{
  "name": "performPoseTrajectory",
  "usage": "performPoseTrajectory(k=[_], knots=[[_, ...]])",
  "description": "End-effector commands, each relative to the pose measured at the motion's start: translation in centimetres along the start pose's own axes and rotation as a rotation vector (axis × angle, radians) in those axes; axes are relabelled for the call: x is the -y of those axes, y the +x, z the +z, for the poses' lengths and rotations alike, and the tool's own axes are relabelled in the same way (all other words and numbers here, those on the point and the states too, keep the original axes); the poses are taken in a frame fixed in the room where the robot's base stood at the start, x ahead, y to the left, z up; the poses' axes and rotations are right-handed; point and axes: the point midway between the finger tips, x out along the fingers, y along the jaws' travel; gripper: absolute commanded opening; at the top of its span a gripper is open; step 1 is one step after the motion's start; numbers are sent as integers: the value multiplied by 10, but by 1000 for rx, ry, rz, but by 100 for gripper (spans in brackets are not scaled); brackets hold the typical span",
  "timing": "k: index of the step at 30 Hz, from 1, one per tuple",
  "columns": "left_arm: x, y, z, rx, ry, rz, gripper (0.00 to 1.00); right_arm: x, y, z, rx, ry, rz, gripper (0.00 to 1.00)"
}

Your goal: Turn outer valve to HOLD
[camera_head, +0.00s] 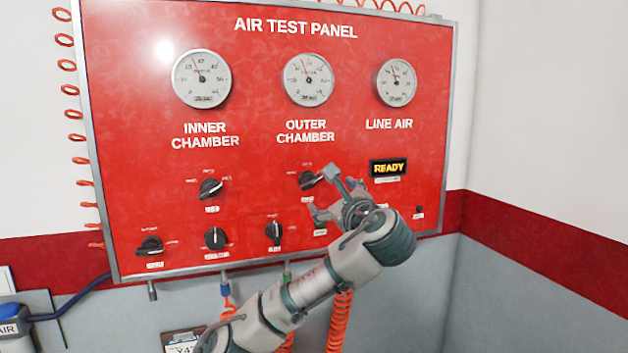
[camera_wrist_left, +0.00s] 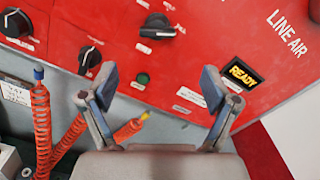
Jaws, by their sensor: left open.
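The red air test panel (camera_head: 130,120) fills much of the head view. The outer valve is a black knob (camera_head: 309,181) below the OUTER CHAMBER label, and its handle slants up to the right. Its position labels are too small to read. The knob also shows at the top of the left wrist view (camera_wrist_left: 157,27). My left gripper (camera_head: 325,195) is open and empty, just right of and below the knob. In the left wrist view, my left gripper's fingers (camera_wrist_left: 150,88) are spread wide, with the knob beyond them, not between them. My right gripper is out of view.
A lit READY display (camera_head: 388,168) sits right of the gripper. Other black knobs are close by: the inner chamber knob (camera_head: 210,188) and a lower-row knob (camera_head: 273,232). A green button (camera_wrist_left: 142,78) lies between the fingers in the left wrist view. Orange coiled hoses (camera_head: 339,318) hang below.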

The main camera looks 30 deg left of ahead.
Motion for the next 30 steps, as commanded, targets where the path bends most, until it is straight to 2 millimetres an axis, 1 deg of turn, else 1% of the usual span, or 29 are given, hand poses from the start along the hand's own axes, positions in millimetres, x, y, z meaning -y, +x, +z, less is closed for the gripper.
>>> performPoseTrajectory(k=[1, 6, 12, 15, 21, 29, 30], knots=[[0, 14, 3, -1, 2, 6, 88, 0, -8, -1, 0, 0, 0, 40], [0, 56, 4, -1, 2, 6, 88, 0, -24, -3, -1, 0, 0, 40], [1, 97, 3, -2, 2, 5, 88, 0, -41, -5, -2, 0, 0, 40], [2, 111, 2, -1, 2, 3, 88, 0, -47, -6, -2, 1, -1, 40], [2, 125, 0, -1, 3, 1, 88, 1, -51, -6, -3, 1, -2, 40], [-1, 129, -1, -2, 1, 0, 88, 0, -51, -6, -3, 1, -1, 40], [-1, 129, -1, -2, 1, 1, 82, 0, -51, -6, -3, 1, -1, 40]])
